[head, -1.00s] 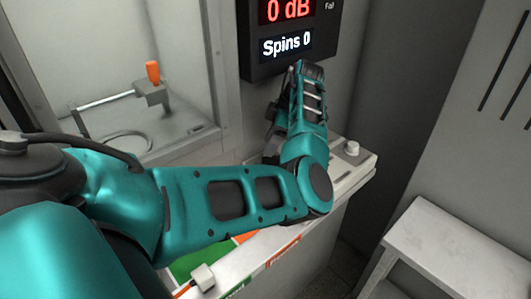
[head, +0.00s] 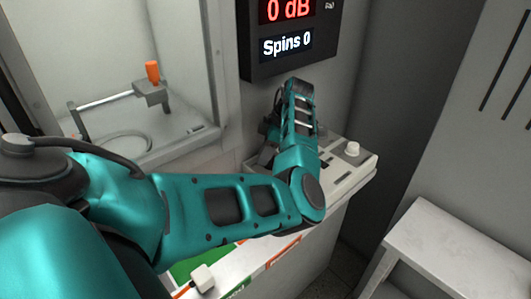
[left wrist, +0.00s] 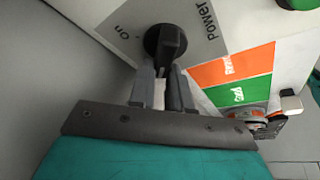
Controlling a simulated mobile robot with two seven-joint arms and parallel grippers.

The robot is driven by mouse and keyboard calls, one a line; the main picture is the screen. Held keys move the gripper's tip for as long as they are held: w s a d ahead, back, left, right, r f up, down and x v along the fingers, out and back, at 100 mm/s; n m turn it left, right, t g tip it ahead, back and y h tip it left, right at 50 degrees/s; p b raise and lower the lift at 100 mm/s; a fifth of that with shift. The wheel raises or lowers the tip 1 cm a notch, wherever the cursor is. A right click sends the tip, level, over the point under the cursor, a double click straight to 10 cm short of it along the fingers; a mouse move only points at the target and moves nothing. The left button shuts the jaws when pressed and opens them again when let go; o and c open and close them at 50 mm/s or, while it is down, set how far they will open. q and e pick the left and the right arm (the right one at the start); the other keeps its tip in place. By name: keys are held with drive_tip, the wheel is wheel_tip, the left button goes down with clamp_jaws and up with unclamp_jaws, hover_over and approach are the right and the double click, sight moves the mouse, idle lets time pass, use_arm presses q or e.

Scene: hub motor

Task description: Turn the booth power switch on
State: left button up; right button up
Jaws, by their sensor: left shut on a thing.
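The power switch (left wrist: 166,42) is a round black knob with a narrow grip on a grey plate marked "Power" and "On", in the left wrist view. The fingers of my left gripper (left wrist: 162,80) reach it from below in that view and are shut on its grip. "On" is printed to the left of the knob and "Power" to its right. I cannot tell which mark the knob points at. In the head view my left arm hides the switch and the fingertips. My right gripper is in neither view.
A white control console (head: 345,178) stands under a display (head: 287,43) reading "0 dB" and "Spins 0". A glass-fronted booth with an orange-handled clamp (head: 153,73) is at left. A white plug (head: 203,278) lies near the front. A pale bench (head: 450,245) is at right.

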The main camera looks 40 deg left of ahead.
use_arm(q)
clamp_jaws()
